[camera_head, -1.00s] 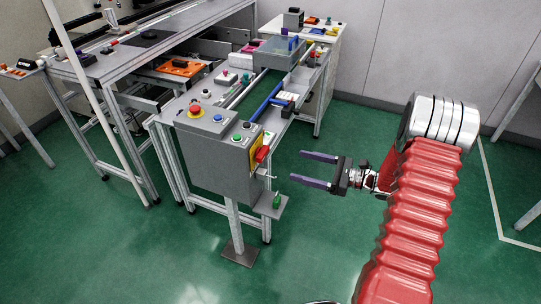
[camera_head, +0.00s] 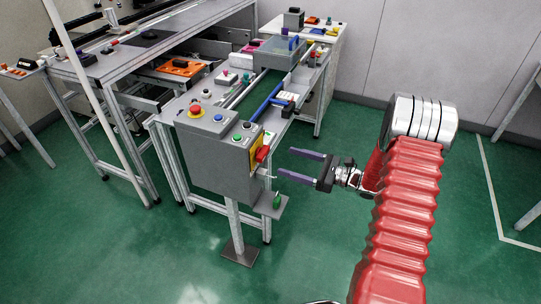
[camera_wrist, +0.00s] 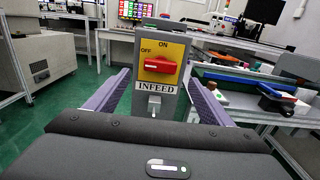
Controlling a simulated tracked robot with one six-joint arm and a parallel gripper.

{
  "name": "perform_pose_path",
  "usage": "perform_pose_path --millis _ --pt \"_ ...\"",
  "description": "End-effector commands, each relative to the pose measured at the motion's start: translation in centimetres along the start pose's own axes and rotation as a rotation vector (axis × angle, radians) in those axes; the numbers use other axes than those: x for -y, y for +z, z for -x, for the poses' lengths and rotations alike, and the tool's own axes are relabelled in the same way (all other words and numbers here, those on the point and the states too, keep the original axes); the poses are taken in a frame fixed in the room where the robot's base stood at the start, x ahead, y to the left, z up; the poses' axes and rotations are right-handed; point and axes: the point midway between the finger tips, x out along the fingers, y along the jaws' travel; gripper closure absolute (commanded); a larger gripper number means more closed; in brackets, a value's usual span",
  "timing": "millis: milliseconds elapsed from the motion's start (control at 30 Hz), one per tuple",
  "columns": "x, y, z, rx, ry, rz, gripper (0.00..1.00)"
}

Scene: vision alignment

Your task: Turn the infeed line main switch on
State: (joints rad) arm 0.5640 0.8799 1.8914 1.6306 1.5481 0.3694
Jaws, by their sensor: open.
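The infeed main switch is a red rotary handle (camera_wrist: 160,65) on a yellow plate (camera_wrist: 176,49) marked ON at the top and OFF at the left, with an INFEED label (camera_wrist: 155,87) below it. The handle lies horizontal, its white mark toward OFF. In the head view the red handle (camera_head: 262,153) juts from the right side of the grey control box (camera_head: 215,165). My gripper (camera_head: 300,165) is open and empty, its purple fingers pointing at the switch side from the right, apart from it. In the wrist view the fingers (camera_wrist: 155,100) flank the switch post left and right.
A small shelf with a green padlock (camera_head: 277,201) sticks out low on the box's post. A metal hasp (camera_wrist: 154,105) sits below the INFEED label. The conveyor table (camera_head: 270,95) stands behind the box. Green floor (camera_head: 330,230) is open to the right.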

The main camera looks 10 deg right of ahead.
Motion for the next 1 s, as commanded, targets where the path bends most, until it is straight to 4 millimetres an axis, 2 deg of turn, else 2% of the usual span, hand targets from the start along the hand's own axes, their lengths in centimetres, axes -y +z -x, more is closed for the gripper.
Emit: perform_pose_path --millis 100,500,700,967,1000 --pt "-0.1 0.0 -2.0 -0.001 0.003 0.0 0.25" --pt "0.0 0.0 -7.7 0.0 0.002 0.0 0.25" --pt "0.0 0.0 -8.8 0.0 0.0 0.0 0.25" --pt "0.0 0.0 -8.8 -0.001 -0.001 0.0 0.25" --pt "0.0 0.0 -8.8 -0.001 -0.001 0.0 0.28"
